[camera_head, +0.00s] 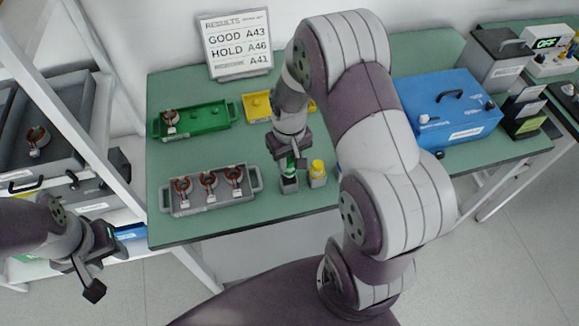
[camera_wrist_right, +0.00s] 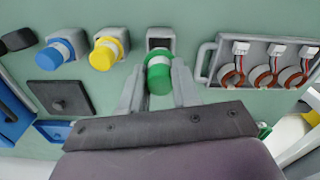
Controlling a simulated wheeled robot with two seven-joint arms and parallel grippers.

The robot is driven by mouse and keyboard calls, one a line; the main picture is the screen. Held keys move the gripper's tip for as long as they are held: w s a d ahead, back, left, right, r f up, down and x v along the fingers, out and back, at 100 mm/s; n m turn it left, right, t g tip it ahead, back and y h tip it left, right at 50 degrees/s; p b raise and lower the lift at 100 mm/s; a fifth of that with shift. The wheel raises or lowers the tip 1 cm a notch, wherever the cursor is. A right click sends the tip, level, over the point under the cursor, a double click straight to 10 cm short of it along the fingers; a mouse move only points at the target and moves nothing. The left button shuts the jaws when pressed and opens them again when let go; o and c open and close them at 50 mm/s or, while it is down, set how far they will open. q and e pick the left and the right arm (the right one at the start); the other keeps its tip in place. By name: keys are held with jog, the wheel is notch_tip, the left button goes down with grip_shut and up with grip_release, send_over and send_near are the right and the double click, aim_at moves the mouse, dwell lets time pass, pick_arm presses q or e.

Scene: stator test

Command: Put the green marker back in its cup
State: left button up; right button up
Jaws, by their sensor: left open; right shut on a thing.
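The green marker (camera_wrist_right: 158,76) is between the two fingers of my right gripper (camera_wrist_right: 160,88), which is shut on it. In the head view the right gripper (camera_head: 290,150) points down at the table's front part, and the green marker (camera_head: 290,166) shows below it. A small grey cup (camera_head: 289,185) is right under the marker; it also shows in the right wrist view (camera_wrist_right: 160,42). The marker's lower end is at the cup's mouth; I cannot tell how deep it sits. My left gripper (camera_head: 88,275) is open and empty, left of the table.
A yellow marker (camera_head: 318,167) and a blue marker (camera_wrist_right: 60,50) stand in cups beside the green one's. A grey tray (camera_head: 213,205) with several stators lies left. A green tray (camera_head: 215,118) and blue case (camera_head: 455,105) are further back. My right arm hides some tabletop.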

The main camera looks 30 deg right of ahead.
aim_at(289, 171)
notch_tip(289, 171, down, 4)
jog(key=shift+a+r, duration=0.1)
jog(key=shift+w, duration=0.1)
jog(key=shift+f, duration=0.5)
jog(key=o, duration=1)
jog(key=shift+o, duration=0.2)
jog(key=r, duration=1.3)
jog(key=shift+s+a+b, duration=0.1)
jog(key=shift+s+b, duration=0.15)
jog(key=shift+b, duration=0.05)
jog(key=s+a+r+t, duration=0.1)
jog(key=s+a, duration=0.4)
jog(key=s, duration=0.3)
jog(key=shift+s+r+n, duration=0.15)
jog(key=shift+s+n, duration=0.15)
jog(key=shift+s, duration=0.05)
